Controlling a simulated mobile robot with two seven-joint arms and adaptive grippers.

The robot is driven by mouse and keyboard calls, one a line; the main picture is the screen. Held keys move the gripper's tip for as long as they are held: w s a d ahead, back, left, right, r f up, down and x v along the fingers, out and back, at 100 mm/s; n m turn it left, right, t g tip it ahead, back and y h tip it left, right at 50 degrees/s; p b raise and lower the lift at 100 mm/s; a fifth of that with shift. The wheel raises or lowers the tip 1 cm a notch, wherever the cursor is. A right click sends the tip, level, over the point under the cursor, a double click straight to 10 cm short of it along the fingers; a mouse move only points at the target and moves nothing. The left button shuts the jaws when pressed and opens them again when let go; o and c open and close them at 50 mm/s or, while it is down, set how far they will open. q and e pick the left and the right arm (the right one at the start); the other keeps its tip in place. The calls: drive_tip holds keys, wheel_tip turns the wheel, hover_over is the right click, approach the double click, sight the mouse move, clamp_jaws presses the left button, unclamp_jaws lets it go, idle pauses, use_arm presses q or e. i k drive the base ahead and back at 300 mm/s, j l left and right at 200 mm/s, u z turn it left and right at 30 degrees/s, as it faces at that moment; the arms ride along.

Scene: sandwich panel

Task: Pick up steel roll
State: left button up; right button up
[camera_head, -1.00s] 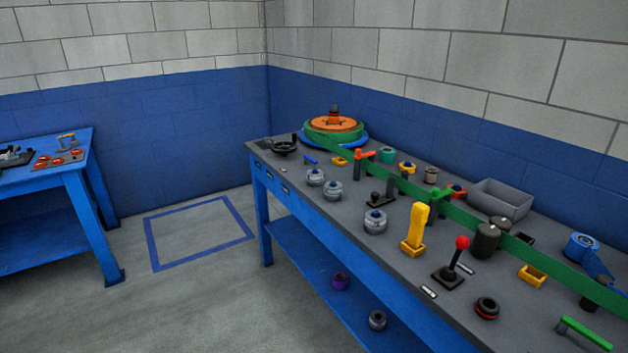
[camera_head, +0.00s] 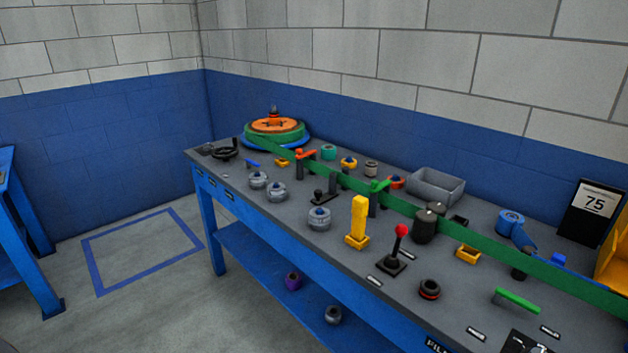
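The task's steel roll cannot be singled out for sure. Several grey metallic rolls show: one (camera_head: 258,180) and another (camera_head: 277,194) stand side by side near the bench's left front edge. A fourth grey roll (camera_head: 333,315) lies on the blue lower shelf (camera_head: 270,262), near a purple roll (camera_head: 293,281). Neither of my grippers is in view.
The grey-topped bench (camera_head: 345,265) carries a green strip (camera_head: 470,238), a yellow handle (camera_head: 358,220), a red-knobbed lever (camera_head: 400,238), dark rollers (camera_head: 425,227) and a grey bin (camera_head: 436,187). Open floor with a blue square outline (camera_head: 128,230) lies to the left.

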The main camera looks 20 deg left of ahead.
sight(259, 183)
drive_tip(key=j+z, duration=0.35)
drive_tip(key=i+j+z, duration=0.1)
drive_tip(key=z, duration=0.25)
drive_tip(key=j+z, duration=0.6)
drive_tip(key=j, duration=0.2)
drive_tip(key=k+j+z, duration=0.25)
drive_tip(key=j, duration=0.15)
drive_tip(key=j+z, duration=0.1)
drive_tip(key=j, duration=0.25)
drive_tip(key=k+j+z, duration=0.1)
drive_tip(key=j, duration=0.2)
drive_tip(key=k+j+z, duration=0.1)
drive_tip(key=j, duration=0.25)
drive_tip(key=k+j, duration=0.15)
drive_tip(key=j, duration=0.15)
drive_tip(key=k+j, duration=0.1)
drive_tip(key=j, duration=0.2)
drive_tip(key=k+j, duration=0.15)
drive_tip(key=j, duration=0.2)
drive_tip(key=z, duration=0.05)
